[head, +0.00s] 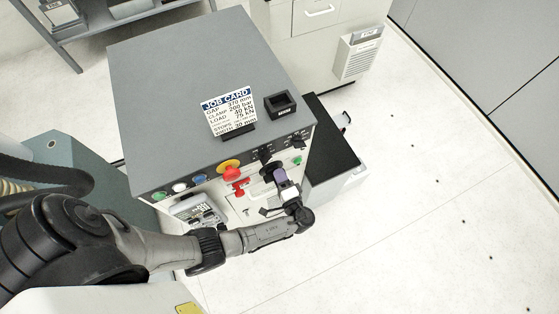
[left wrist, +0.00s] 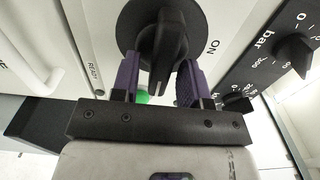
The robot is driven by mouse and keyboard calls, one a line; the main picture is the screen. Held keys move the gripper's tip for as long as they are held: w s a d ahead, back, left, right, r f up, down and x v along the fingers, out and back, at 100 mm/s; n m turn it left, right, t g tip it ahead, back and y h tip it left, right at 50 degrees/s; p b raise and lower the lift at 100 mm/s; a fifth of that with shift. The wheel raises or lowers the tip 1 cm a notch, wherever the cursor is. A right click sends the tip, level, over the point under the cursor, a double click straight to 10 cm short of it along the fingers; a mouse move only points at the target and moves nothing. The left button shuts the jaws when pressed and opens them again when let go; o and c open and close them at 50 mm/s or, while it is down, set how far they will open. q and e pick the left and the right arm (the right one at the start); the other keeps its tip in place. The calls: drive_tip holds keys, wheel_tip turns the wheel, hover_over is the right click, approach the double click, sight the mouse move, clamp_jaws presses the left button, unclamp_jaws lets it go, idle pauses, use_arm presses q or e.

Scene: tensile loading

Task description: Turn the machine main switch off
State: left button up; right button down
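The main switch (left wrist: 166,38) is a black round rotary knob with a raised grip bar, on the light front panel of the grey cabinet. The word ON is printed to its right in the left wrist view. In the head view the switch (head: 267,171) is partly hidden by my left gripper (head: 280,178). In the left wrist view the purple fingers of my left gripper (left wrist: 160,76) stand on either side of the grip bar. A gap shows at the left finger; whether the right finger touches cannot be told. My right gripper is not in view.
A red emergency button (head: 231,170), coloured buttons and a red handle (head: 240,187) sit left of the switch. A pressure dial (left wrist: 293,55) and a green lamp (left wrist: 142,97) are near it. A job card (head: 230,110) stands on the cabinet top (head: 180,70). Floor at right is clear.

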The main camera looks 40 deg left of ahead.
use_arm(q)
drive_tip(key=shift+o, duration=0.2)
drive_tip(key=b+v, duration=0.2)
drive_tip(key=v, duration=1.2)
drive_tip(key=shift+a, duration=0.1)
